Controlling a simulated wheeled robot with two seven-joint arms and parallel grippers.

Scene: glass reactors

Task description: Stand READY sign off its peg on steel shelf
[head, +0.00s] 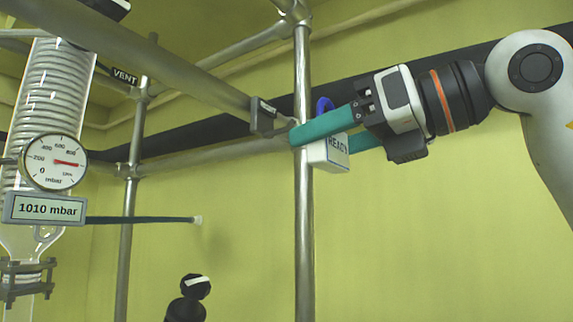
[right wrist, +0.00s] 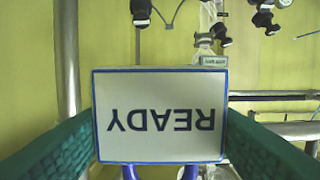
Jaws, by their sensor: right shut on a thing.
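The READY sign (head: 333,155) is a small white block with blue edges, blue lettering and a blue loop (head: 325,104) on top. My right gripper (head: 324,139) is shut on it, with one green finger on each side, beside the upright steel post. In the right wrist view the sign (right wrist: 160,92) fills the middle, its lettering upside down, with the loop's two ends at the bottom edge. Whether the loop is around a peg is hidden. I cannot make out a steel shelf. My left gripper is not in view.
The steel upright (head: 304,220) stands close to the gripper's fingers, and a slanting rail (head: 190,75) meets it. A glass coil column with a gauge (head: 54,162) and a 1010 mbar display (head: 45,208) is at the left. A VENT label (head: 125,76) hangs on the frame.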

